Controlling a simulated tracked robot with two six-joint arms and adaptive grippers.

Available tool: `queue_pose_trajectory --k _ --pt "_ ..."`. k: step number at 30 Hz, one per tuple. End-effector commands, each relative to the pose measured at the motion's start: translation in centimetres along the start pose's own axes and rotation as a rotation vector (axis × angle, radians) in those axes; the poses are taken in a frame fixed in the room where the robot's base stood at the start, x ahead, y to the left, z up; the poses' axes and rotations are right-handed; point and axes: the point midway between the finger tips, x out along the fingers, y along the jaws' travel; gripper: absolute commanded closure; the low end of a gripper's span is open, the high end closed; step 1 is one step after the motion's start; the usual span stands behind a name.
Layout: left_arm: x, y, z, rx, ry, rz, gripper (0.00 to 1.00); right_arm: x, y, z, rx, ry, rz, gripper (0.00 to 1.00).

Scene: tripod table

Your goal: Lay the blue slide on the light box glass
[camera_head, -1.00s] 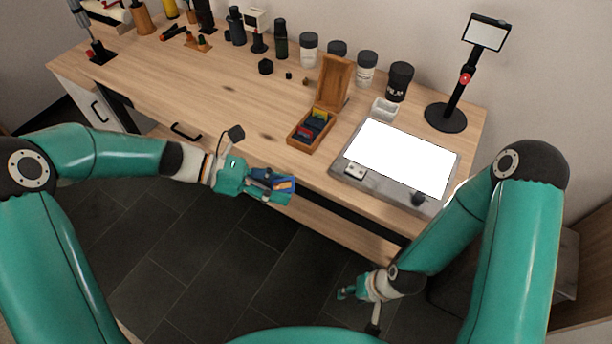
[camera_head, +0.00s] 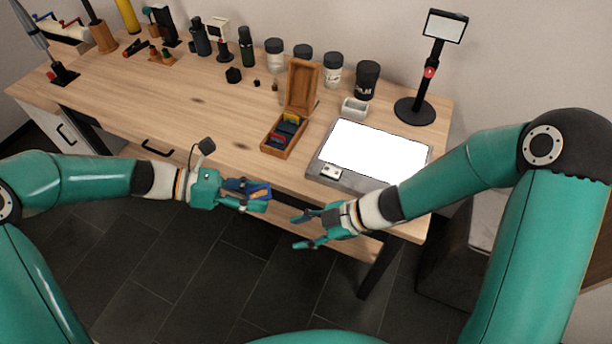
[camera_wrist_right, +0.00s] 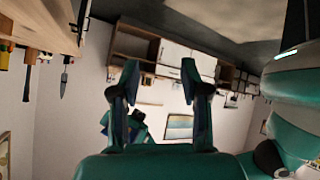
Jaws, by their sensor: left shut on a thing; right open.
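The blue slide (camera_head: 259,190), with an orange-yellow patch, is held in my left gripper (camera_head: 252,197), which is shut on it in front of the table's front edge. My right gripper (camera_head: 300,230) is open and empty, just right of the slide and apart from it. Its two spread fingers (camera_wrist_right: 160,80) also show in the right wrist view, with nothing held between them. The light box (camera_head: 318,170) lies on the table at the right, its glass (camera_head: 375,151) glowing white and bare.
An open wooden box (camera_head: 303,90) with several coloured slides stands left of the light box. Several jars and bottles line the back. The table (camera_head: 190,110) is clear at middle left.

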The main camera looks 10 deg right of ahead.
Motion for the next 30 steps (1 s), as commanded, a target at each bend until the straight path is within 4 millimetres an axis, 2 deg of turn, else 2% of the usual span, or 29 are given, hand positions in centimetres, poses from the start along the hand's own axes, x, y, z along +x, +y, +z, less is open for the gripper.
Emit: queue_pose_trajectory --k 1,5,10,12,16,19,23,30 --pt "0.0 0.0 0.0 0.0 0.0 0.0 0.88 -1.0 0.6 -1.2 -0.127 0.001 -0.011 0.54" --pt "0.0 0.0 0.0 0.0 0.0 0.0 0.88 -3.6 1.6 -3.7 -0.449 -0.021 -0.052 0.54" --pt "0.0 0.0 0.0 0.0 0.0 0.0 0.88 -7.8 3.5 -7.0 -0.845 -0.102 -0.072 0.54" --pt "0.0 0.0 0.0 0.0 0.0 0.0 0.88 -9.3 4.3 -8.6 -0.949 -0.133 -0.054 0.54" --pt "0.0 0.0 0.0 0.0 0.0 0.0 0.88 -11.0 5.2 -11.3 -1.021 -0.148 -0.001 0.54" --pt "0.0 0.0 0.0 0.0 0.0 0.0 0.88 -11.3 5.2 -12.5 -1.047 -0.148 0.016 0.54" --pt "0.0 0.0 0.0 0.0 0.0 0.0 0.88 -10.4 5.2 -12.8 -1.058 -0.141 0.014 0.54" --pt "0.0 0.0 0.0 0.0 0.0 0.0 0.88 -6.9 5.4 -12.4 -1.054 -0.14 0.012 0.54"
